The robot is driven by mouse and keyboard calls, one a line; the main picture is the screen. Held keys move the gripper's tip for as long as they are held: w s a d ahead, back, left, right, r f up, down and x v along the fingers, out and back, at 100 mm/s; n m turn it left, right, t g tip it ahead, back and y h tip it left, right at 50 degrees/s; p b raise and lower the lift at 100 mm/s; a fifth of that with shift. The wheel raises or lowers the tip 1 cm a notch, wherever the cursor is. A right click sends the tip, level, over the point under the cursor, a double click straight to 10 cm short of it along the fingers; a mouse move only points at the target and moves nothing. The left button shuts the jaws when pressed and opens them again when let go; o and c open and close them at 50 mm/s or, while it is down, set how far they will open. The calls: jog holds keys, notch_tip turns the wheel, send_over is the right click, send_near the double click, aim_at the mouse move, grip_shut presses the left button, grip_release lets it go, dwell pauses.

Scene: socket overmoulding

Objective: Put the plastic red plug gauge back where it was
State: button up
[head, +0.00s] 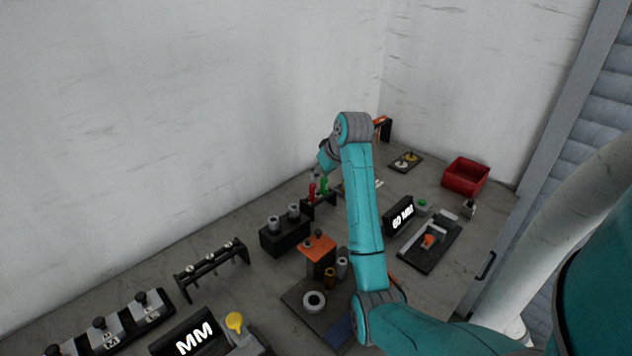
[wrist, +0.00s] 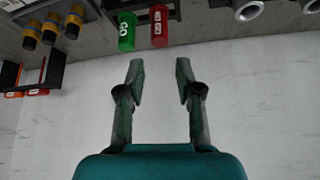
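The red plug gauge (head: 312,190) stands upright beside a green plug gauge (head: 324,184) at a small dark rack (head: 320,201) near the back wall. In the wrist view the red gauge (wrist: 159,27) and the green gauge marked GO (wrist: 126,32) hang from the top edge, with the rack (wrist: 147,14) behind them. My gripper (wrist: 160,66) is open and empty, its two fingers apart. The fingertips are clear of both gauges, with the red one roughly in line with the gap. In the head view my arm partly hides the gripper, and the fingertips are hard to make out.
A black block with grey cylinders (head: 284,237) stands left of the rack. An orange-topped block (head: 317,246) is in front. A dark stand (head: 212,268) is farther left. A red bin (head: 465,176) sits at the right. The wall is close behind the rack.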

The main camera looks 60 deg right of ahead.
jog(key=shift+v, duration=1.75)
